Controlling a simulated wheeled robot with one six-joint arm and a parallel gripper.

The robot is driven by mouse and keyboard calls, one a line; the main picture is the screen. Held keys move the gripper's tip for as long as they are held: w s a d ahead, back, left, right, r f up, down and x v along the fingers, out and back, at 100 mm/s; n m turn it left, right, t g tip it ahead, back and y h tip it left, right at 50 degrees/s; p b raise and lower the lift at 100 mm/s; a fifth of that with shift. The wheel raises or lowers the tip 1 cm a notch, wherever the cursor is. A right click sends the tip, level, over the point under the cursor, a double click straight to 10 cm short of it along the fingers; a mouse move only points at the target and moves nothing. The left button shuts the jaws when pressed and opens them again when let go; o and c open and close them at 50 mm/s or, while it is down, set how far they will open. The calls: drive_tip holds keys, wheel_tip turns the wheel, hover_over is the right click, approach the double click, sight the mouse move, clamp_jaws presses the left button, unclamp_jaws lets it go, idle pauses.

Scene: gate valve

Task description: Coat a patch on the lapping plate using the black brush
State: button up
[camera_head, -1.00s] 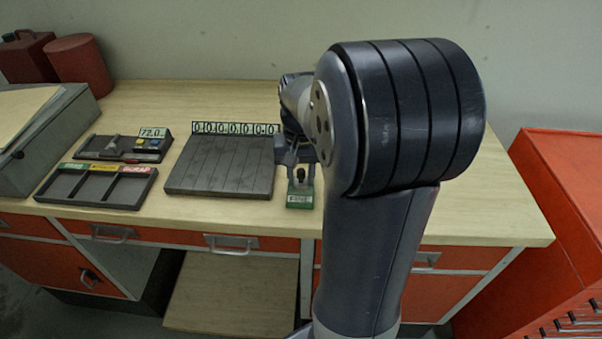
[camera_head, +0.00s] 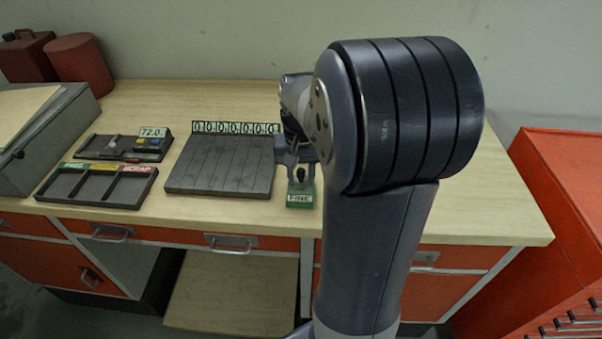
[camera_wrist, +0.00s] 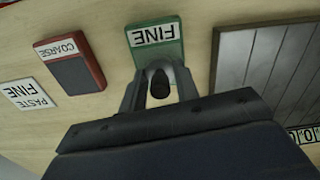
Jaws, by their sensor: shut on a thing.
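The lapping plate (camera_head: 220,165) is a dark grey grooved slab on the bench, left of my gripper in the head view. It also shows at the right of the wrist view (camera_wrist: 262,60). My gripper (camera_head: 300,172) is shut on the black brush (camera_wrist: 160,83), seen nearly end-on between the fingers in the wrist view. The brush is at a green pad (camera_wrist: 158,44) with a FINE label, which also shows in the head view (camera_head: 300,197). Whether the brush tip touches the pad is hidden.
A red COARSE pad (camera_wrist: 72,67) and a FINE PASTE label (camera_wrist: 29,94) lie beside the green pad. A row of zero tags (camera_head: 235,128) lines the plate's back edge. A sectioned tray (camera_head: 97,184) and a gauge tray (camera_head: 122,148) lie further left.

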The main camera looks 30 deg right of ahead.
sight(301, 170)
wheel_tip(301, 170, up, 7)
drive_tip(key=p, duration=0.6)
idle(0.4)
idle(0.7)
